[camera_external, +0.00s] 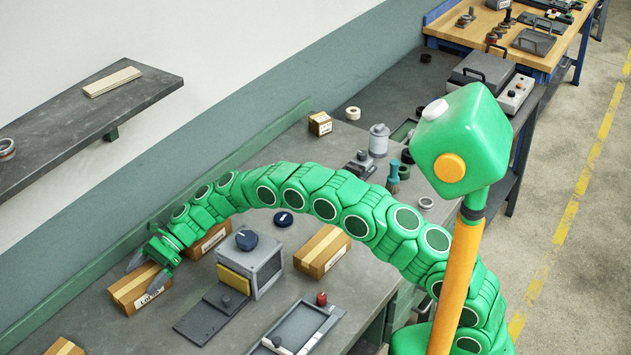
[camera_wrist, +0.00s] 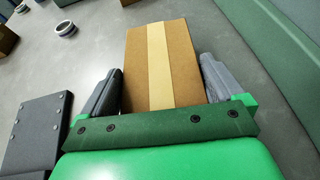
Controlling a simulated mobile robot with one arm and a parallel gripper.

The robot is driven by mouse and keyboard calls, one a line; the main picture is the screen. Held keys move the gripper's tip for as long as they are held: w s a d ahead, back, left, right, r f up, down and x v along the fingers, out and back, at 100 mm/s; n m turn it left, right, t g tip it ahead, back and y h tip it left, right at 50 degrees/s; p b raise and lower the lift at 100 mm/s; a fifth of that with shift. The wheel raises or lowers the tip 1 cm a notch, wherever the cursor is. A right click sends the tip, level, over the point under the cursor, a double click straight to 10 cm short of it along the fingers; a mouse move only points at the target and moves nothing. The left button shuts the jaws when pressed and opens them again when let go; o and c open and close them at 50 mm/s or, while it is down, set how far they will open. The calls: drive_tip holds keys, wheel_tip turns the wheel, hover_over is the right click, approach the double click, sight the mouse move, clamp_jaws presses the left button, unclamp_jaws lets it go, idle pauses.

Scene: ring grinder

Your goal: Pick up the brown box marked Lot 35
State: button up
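A brown box (camera_external: 127,292) with a pale tape strip lies on the grey bench at the lower left. Its white label seems to read Lot 35, though the print is small. My gripper (camera_external: 147,272) is down at this box, with one finger on each side of it. In the wrist view the box (camera_wrist: 157,65) fills the space between the fingers of my gripper (camera_wrist: 160,80). A narrow gap seems to show beside each fingertip, so the gripper looks open around the box. The box rests flat on the bench.
Other taped brown boxes stand nearby: one behind my arm (camera_external: 208,241), one right of the grey grinder (camera_external: 322,251), one at the bottom left (camera_external: 64,347). The grinder (camera_external: 250,265) and a dark plate (camera_external: 211,314) lie right of the gripper. A green wall strip (camera_external: 75,285) runs behind.

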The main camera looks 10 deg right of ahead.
sight(144, 277)
drive_tip(key=shift+c, duration=1.2)
drive_tip(key=shift+r, duration=1.65)
drive_tip(key=d+r, duration=0.1)
drive_tip(key=r, duration=0.1)
drive_tip(key=s+d+r, duration=0.1)
drive_tip(key=d, duration=0.1)
drive_tip(key=s+d+r, duration=0.1)
drive_tip(key=r, duration=0.1)
drive_tip(key=shift+d+r, duration=0.15)
drive_tip(key=shift+r, duration=0.15)
drive_tip(key=s+d+r, duration=0.4)
drive_tip(key=d, duration=0.4)
drive_tip(key=shift+d, duration=0.15)
